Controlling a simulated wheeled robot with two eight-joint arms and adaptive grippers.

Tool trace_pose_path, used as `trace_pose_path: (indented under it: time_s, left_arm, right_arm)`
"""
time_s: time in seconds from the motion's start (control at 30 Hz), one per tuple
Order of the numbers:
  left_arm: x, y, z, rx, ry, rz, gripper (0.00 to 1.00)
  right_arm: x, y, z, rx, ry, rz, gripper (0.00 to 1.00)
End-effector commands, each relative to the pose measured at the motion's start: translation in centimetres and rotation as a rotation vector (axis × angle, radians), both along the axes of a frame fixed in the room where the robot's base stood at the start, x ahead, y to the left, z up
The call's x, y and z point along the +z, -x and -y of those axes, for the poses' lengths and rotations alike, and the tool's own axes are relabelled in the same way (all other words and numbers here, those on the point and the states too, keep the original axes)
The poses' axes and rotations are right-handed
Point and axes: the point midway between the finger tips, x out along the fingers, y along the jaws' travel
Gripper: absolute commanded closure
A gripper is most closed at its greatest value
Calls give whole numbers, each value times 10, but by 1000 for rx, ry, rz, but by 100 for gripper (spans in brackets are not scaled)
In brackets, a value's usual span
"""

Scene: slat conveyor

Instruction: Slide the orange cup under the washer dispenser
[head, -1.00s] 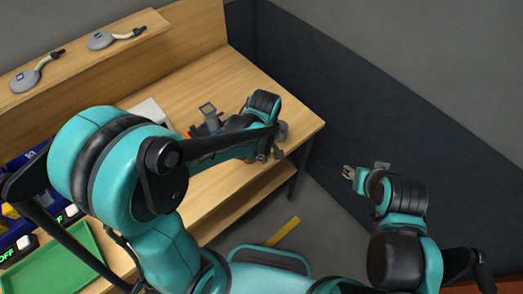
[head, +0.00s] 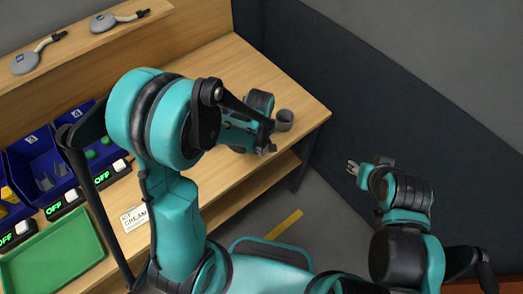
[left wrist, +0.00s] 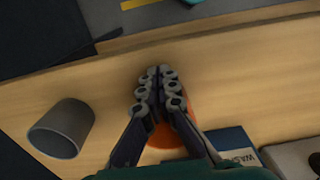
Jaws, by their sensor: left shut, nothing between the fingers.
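The orange cup (left wrist: 184,137) shows in the left wrist view, partly hidden behind my left gripper's fingers; my arm hides it in the head view. My left gripper (left wrist: 160,75) is shut and empty, with its fingers in front of the cup; I cannot tell whether they touch it. In the head view the left gripper (head: 267,149) is over the right part of the table. A blue and white "WASH" label (left wrist: 233,143) lies beside the orange cup, near a grey device (left wrist: 295,158), cut off by the frame edge. My right gripper (head: 352,168) hangs clear of the table, small in view.
A grey cup (head: 284,120) stands near the table's right end, also in the left wrist view (left wrist: 62,128). Blue bins (head: 40,165) with "OFF" displays and a green tray (head: 55,255) are at left. Two grey round tools (head: 103,22) lie on the upper shelf.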

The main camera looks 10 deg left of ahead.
Motion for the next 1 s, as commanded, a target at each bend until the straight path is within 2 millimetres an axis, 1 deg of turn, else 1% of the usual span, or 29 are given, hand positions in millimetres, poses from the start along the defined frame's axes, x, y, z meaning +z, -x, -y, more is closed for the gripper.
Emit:
trace_pose_path:
  time_s: [0.17,0.27,0.43,0.5,0.6,0.73,1.0]
  left_arm:
    - [0,-3,-4,2,0,0,100]
    - [-1,-14,-19,6,0,0,100]
    - [-2,-41,-52,6,0,0,100]
    - [-2,-49,-63,4,0,0,100]
    - [-1,-57,-73,2,0,0,100]
    - [0,-60,-77,0,0,0,100]
    - [0,-59,-76,0,0,0,100]
  right_arm:
    - [-1,0,0,0,0,0,60]
    - [-5,0,0,0,0,0,60]
    - [-13,0,0,0,0,0,60]
    - [-14,0,0,0,0,0,60]
    - [-16,0,0,0,0,0,60]
    - [-16,0,0,0,0,0,60]
    - [-15,0,0,0,0,0,60]
